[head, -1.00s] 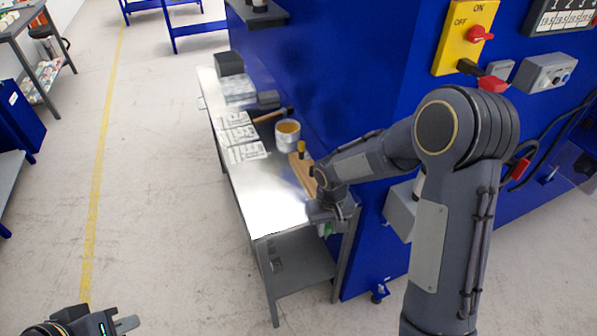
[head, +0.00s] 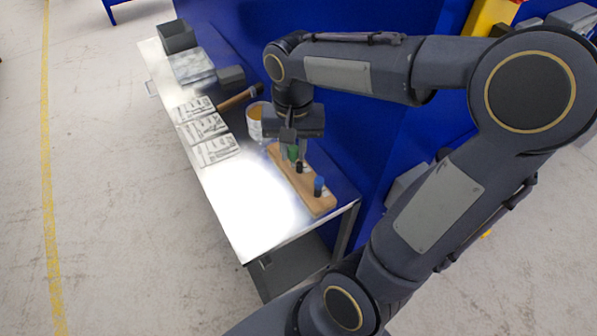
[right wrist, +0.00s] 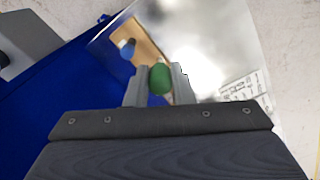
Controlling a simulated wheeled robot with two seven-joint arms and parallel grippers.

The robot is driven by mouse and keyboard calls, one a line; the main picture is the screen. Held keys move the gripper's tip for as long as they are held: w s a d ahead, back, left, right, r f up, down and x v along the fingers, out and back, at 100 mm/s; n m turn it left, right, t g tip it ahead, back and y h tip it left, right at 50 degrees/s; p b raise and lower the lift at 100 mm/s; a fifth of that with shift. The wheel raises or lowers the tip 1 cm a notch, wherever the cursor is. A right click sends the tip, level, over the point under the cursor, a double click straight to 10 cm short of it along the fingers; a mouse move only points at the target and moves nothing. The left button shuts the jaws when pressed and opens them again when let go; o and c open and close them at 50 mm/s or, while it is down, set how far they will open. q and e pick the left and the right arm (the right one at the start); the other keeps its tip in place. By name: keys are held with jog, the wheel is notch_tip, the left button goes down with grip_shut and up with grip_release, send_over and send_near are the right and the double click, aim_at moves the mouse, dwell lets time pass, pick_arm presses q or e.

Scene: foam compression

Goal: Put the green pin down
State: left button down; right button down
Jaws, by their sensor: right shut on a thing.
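My right gripper (head: 291,150) is above the far part of a wooden board (head: 320,204) on the metal table. It is shut on the green pin (head: 293,154), which hangs between the fingers. In the right wrist view the green pin (right wrist: 160,80) shows between the two fingertips, with the board (right wrist: 152,45) beyond it. I cannot tell whether the pin touches the board. A blue pin (head: 318,186) stands near the board's near end, and a small black piece (head: 299,167) stands between it and the gripper. The blue pin also shows in the right wrist view (right wrist: 127,48). My left gripper is out of view.
A white tub with yellow contents (head: 255,122) stands just left of the gripper. A hammer-like tool (head: 240,98), printed cards (head: 201,130) and a dark box (head: 177,38) lie farther back. A blue machine wall borders the table's right side. The table's near left part is bare.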

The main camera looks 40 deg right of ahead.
jog(key=s+d+r+m, duration=0.2)
jog(key=s+r+m, duration=0.1)
jog(key=s, duration=0.3)
jog(key=w+d+f, duration=0.1)
jog(key=w+f, duration=0.3)
jog(key=w+d+f+p, duration=0.1)
jog(key=w+d+f, duration=0.1)
jog(key=w+f, duration=0.2)
jog(key=w+d+f+p, duration=0.1)
jog(key=w+f, duration=0.3)
jog(key=shift+w+d+f, duration=0.15)
jog(key=shift+w+d, duration=0.1)
jog(key=shift+d, duration=0.1)
jog(key=shift+f, duration=0.1)
jog(key=shift+f+b, duration=0.45)
jog(key=shift+f, duration=0.1)
jog(key=c, duration=1.3)
grip_release()
jog(key=shift+o, duration=0.2)
jog(key=shift+r, duration=0.1)
